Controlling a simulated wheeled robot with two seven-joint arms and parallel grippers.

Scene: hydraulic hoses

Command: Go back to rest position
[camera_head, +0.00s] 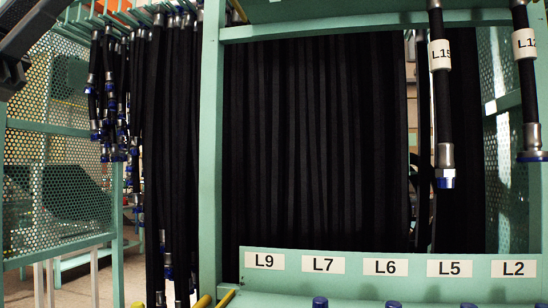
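Two labelled black hoses with metal ends and blue caps hang at the right in the head view: the hose tagged L15 or similar (443,115) and, at the right edge, another whose tag is partly cut off (530,95). A dark structure at the top left corner may be part of my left arm, but I cannot be sure. Neither of my grippers can be made out, so what they hold is hidden.
A green frame (210,150) stands before a dense row of black hoses (310,140). A green shelf plate (390,262) carries labels L9, L7, L6, L5 and L2. More hoses (175,150) hang at left beside perforated panels (60,180). Floor shows at lower left.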

